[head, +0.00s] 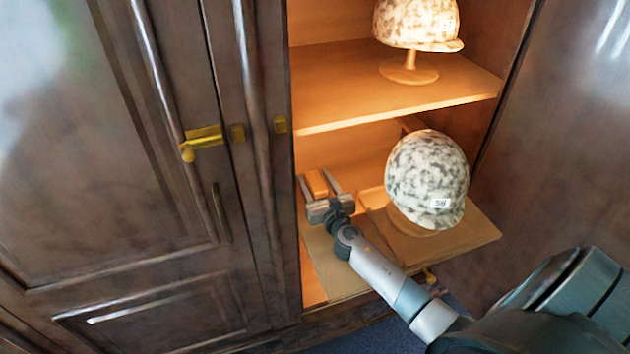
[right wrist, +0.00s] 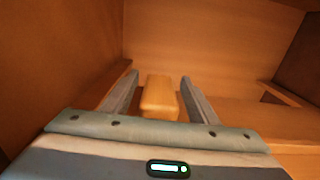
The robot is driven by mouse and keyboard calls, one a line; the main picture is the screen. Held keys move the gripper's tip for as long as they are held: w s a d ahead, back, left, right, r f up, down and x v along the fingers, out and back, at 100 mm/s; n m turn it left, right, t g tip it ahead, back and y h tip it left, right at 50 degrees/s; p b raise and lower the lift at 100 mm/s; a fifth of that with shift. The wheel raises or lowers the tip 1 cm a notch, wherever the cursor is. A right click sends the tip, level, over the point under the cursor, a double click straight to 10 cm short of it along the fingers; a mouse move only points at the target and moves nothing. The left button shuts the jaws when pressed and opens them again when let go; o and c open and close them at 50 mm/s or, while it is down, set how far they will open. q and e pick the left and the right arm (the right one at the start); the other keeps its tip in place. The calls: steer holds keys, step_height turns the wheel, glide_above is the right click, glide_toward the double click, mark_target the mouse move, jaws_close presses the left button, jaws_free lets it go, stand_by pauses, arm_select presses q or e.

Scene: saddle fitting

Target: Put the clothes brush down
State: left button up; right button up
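The clothes brush (head: 317,183), a light wooden block, is in the lower compartment of the cabinet, toward its left side. It also shows in the right wrist view (right wrist: 160,98), lying between the fingers and pointing away from the palm. My right gripper (head: 318,182) reaches into the compartment with one finger on each side of the brush. In the right wrist view its fingers (right wrist: 158,88) stand apart, with a narrow gap to the brush on each side, so it looks open. The underside of the brush is hidden. My left gripper is not in view.
A speckled helmet (head: 427,178) marked 56 stands right of my forearm on the lower board (head: 475,228). Another helmet (head: 418,22) sits on a stand on the upper shelf (head: 390,88). A closed door with a brass latch (head: 203,138) bounds the left.

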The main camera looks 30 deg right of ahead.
mark_target(321, 193)
steer(key=shift+r, duration=0.1)
steer(key=shift+r, duration=0.1)
steer(key=shift+s+a, duration=0.1)
steer(key=shift+s, duration=0.3)
steer(key=v, duration=0.6)
steer(key=shift+s+f, duration=0.2)
steer(key=shift+s, duration=0.1)
steer(key=b+v, duration=0.1)
steer(key=v, duration=0.3)
steer(key=shift+r, duration=0.1)
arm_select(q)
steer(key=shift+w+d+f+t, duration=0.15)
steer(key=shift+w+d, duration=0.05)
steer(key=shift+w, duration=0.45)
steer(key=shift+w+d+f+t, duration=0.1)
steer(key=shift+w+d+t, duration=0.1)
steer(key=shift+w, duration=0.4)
arm_select(e)
steer(key=shift+s, duration=0.3)
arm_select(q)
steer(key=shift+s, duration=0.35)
